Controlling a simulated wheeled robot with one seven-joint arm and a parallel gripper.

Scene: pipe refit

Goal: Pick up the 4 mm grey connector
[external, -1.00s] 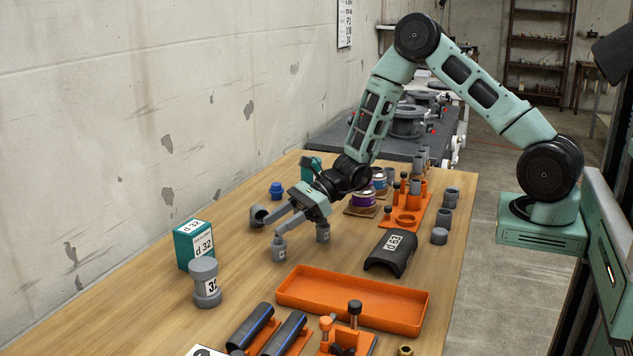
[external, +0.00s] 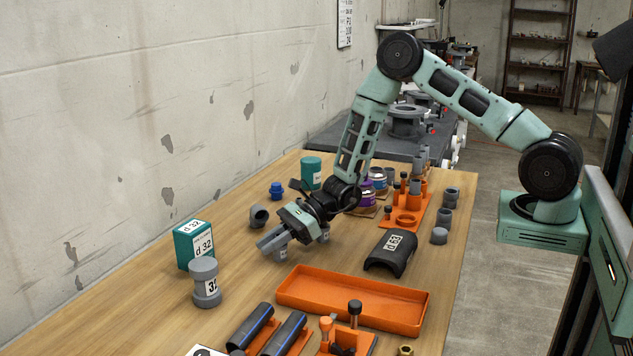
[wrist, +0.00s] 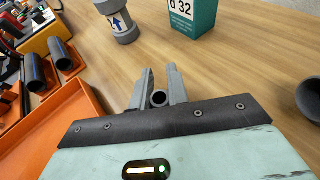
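A small grey connector (external: 281,252) stands on the wooden table, its upper part hidden by my fingers in the external view; its size label is not legible. In the wrist view its round open end (wrist: 158,98) shows between my two fingers. My gripper (external: 270,242) is low over the table, tilted down, with the fingers close together on both sides of this connector, seemingly against it. A second small grey connector (external: 325,235) stands just to the right, partly behind my gripper in the external view.
A grey elbow (external: 258,216) lies close behind my gripper. A teal d 32 box (external: 194,245) and a grey 32 coupling (external: 205,283) stand to the left. An orange tray (external: 350,303) and a black half-shell (external: 391,253) lie to the right. The table between is bare.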

